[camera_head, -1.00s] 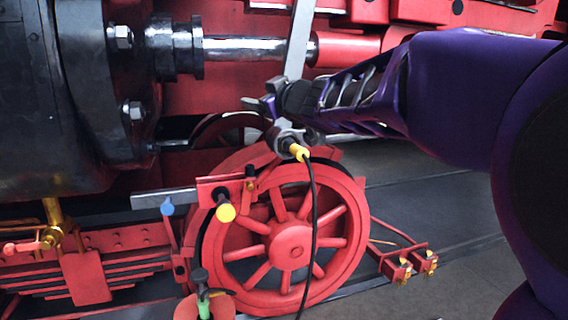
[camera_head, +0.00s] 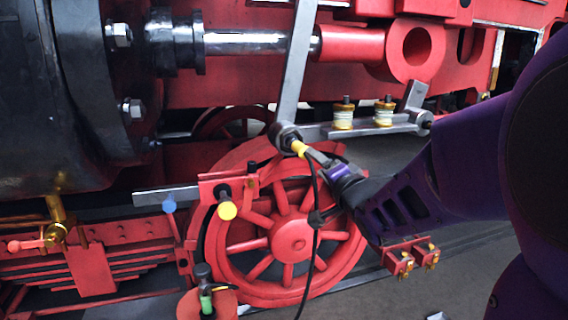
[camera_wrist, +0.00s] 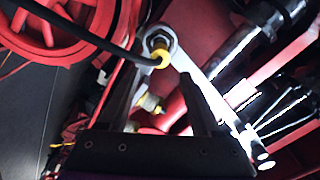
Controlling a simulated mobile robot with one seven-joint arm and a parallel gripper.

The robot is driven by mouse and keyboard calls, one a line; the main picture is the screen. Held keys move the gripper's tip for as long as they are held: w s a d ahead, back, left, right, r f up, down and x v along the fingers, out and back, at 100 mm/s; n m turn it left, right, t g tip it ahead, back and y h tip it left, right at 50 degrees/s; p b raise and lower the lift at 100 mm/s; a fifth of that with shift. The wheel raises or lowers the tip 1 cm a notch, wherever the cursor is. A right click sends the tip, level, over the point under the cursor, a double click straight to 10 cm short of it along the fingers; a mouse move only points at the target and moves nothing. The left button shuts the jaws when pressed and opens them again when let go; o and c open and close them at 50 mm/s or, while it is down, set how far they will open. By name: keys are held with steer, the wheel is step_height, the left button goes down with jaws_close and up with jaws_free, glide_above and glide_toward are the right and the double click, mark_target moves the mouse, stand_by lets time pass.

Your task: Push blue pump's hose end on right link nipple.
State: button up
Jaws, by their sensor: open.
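A yellow hose end (camera_head: 299,147) on a thin black hose (camera_head: 318,190) sits at the lower joint of an upright grey link (camera_head: 293,75). It appears to touch the joint's dark nipple; how deeply it is seated I cannot tell. In the wrist view the yellow hose end (camera_wrist: 163,60) lies against the link's round eye (camera_wrist: 158,38), ahead of my fingers. My gripper (camera_head: 318,157) is open, just right of and below the hose end. Its two fingers spread apart in the wrist view (camera_wrist: 157,80), with no hose between their tips. I cannot identify the blue pump.
A red spoked wheel (camera_head: 291,243) stands below the joint. A grey bar with two cream-yellow cups (camera_head: 343,113) runs right of it. A yellow-capped fitting (camera_head: 226,210) and a blue knob (camera_head: 168,207) are at left. A green-banded part (camera_head: 206,303) is at the bottom.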

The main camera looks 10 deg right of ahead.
mark_target(299, 148)
steer(key=shift+w+a, duration=0.3)
steer(key=shift+w, duration=1.15)
steer(key=shift+w+a, duration=0.25)
steer(key=shift+w, duration=1.25)
steer(key=shift+w+a, duration=0.3)
steer(key=shift+w, duration=1.15)
steer(key=shift+c, duration=0.3)
jaws_close()
steer(key=shift+s+d, duration=0.25)
steer(key=shift+s, duration=1)
steer(key=shift+s+d, duration=0.2)
steer(key=shift+s, duration=1)
